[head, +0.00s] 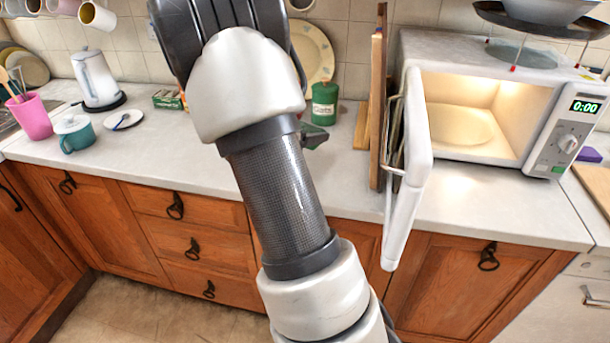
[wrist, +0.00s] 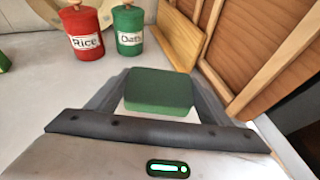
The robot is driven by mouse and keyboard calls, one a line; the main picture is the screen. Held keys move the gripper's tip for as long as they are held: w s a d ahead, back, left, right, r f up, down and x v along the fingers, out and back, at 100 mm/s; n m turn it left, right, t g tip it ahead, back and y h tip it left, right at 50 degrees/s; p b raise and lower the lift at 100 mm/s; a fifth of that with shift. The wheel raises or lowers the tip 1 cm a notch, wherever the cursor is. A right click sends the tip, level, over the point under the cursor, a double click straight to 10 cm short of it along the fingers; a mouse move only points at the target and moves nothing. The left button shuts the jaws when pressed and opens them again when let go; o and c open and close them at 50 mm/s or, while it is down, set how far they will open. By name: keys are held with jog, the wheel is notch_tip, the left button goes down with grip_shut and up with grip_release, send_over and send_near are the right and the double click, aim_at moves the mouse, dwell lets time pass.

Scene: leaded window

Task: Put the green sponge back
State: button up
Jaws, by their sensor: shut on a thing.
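The green sponge (wrist: 160,90) is a block with rounded corners between the two fingers of my gripper (wrist: 163,84) in the wrist view. The gripper is shut on it. The pale counter (wrist: 40,95) lies beneath and beyond the sponge; I cannot tell whether the sponge touches it. In the head view my arm covers most of the gripper and I cannot make out the sponge clearly.
The red Rice canister (wrist: 82,32) and green Oats canister (wrist: 128,28) stand ahead. Wooden boards (wrist: 182,36) lean at the right. The microwave (head: 475,130) is open and lit, its door (head: 410,165) jutting over the counter edge. A teal mug (head: 74,132) stands left.

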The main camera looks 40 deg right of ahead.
notch_tip(320, 180, down, 10)
jog(key=shift+r+b, duration=0.15)
jog(key=shift+b, duration=0.65)
jog(key=o, duration=0.5)
jog(key=shift+f, duration=0.2)
jog(key=o, duration=0.5)
jog(key=shift+r, duration=0.1)
jog(key=shift+c, duration=0.2)
jog(key=shift+r, duration=0.1)
